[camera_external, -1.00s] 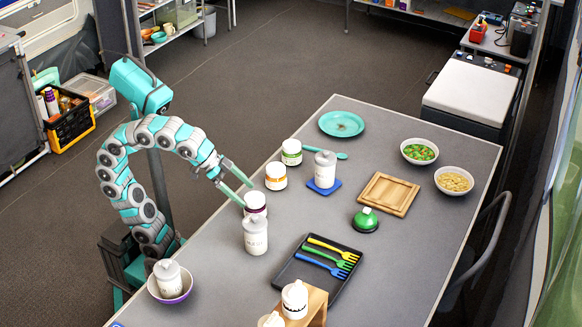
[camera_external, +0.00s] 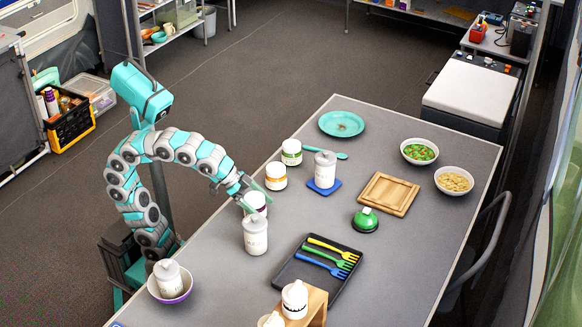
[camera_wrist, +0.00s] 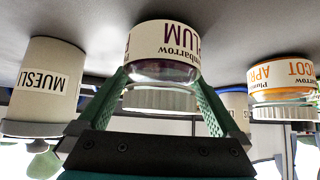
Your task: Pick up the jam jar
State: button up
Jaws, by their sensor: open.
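A white-labelled plum jam jar (camera_external: 255,203) with purple lettering stands upright near the table's left edge. It shows upside down in the wrist view (camera_wrist: 163,55), its pale lid toward my gripper. My gripper (camera_external: 256,197) is open, with one teal finger on each side of the plum jar; I cannot tell whether they touch it. An apricot jam jar (camera_external: 276,177) with an orange band stands just behind, and shows at the right of the wrist view (camera_wrist: 282,90). A similar jar with a green band (camera_external: 291,153) stands farther back.
A white muesli canister (camera_external: 255,236) stands close in front of the plum jar. Another canister (camera_external: 325,170) stands on a blue coaster to the right. A black tray (camera_external: 288,272) holds coloured forks. The table left of the wooden board (camera_external: 388,194) is partly clear.

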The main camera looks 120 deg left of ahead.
jog(key=c, duration=1.5)
